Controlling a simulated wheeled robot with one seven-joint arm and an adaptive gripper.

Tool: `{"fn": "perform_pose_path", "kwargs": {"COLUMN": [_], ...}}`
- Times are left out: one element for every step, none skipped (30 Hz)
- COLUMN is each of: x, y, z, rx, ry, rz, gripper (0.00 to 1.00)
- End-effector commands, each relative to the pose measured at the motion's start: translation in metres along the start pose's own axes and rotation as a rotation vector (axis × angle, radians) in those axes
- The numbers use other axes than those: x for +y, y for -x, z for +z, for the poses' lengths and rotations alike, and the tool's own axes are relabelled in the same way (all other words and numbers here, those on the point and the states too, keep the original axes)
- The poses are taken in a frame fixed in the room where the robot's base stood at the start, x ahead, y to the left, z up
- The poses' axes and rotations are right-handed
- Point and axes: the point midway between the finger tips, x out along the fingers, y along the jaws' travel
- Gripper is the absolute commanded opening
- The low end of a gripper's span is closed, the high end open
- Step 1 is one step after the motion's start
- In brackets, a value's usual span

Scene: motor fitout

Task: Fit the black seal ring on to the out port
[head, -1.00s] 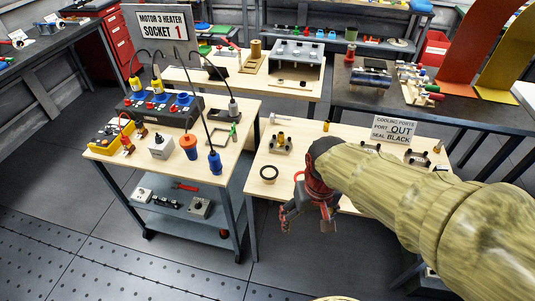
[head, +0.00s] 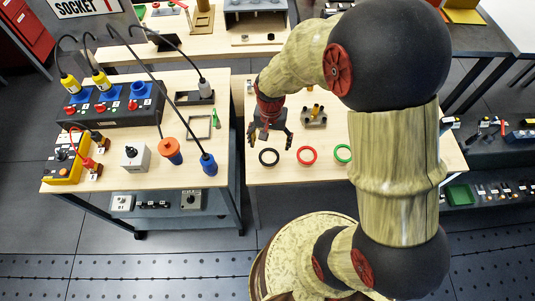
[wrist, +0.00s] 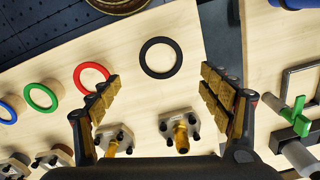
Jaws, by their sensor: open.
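A brass port fitting on a metal plate (head: 314,113) stands behind the rings. The wrist view shows a brass port (wrist: 181,132) and another one (wrist: 118,138) partly behind my left finger. I cannot tell which is the out port; no port label is legible.
A red ring (head: 307,163) and a green ring (head: 344,161) lie right of the black one; a blue ring (wrist: 8,110) shows in the wrist view. The left table (head: 110,180) holds plugs and cables.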

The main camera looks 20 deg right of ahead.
Motion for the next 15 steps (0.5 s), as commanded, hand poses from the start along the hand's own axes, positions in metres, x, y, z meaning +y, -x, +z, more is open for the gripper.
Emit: {"fn": "perform_pose_path", "kwargs": {"x": [0.0,0.0,0.0,0.0,0.0,0.0,-0.001,-0.001,-0.001,-0.002,-0.002,-0.002,-0.003,-0.003,-0.003], "y": [-0.008,-0.011,-0.014,-0.016,-0.018,-0.02,-0.022,-0.025,-0.031,-0.035,-0.04,-0.046,-0.051,-0.055,-0.06], "z": [0.001,0.001,0.001,0.001,0.0,0.0,0.0,0.0,0.0,0.0,0.0,0.0,0.0,0.0,0.0], "rx": [-0.002,-0.002,-0.001,-0.001,-0.001,-0.001,-0.001,-0.001,-0.001,-0.002,-0.002,-0.003,-0.002,-0.002,-0.002], "ry": [0.001,0.001,0.001,0.001,0.002,0.002,0.002,0.002,0.002,0.002,0.003,0.003,0.003,0.003,0.003], "rz": [0.001,0.001,0.001,0.001,0.001,0.001,0.001,0.001,0.001,0.001,0.001,0.002,0.002,0.001,0.001], "gripper": [0.78,0.78,0.78,0.78,0.78,0.78,0.78,0.78,0.78,0.78,0.78,0.78,0.78,0.78,0.78]}}
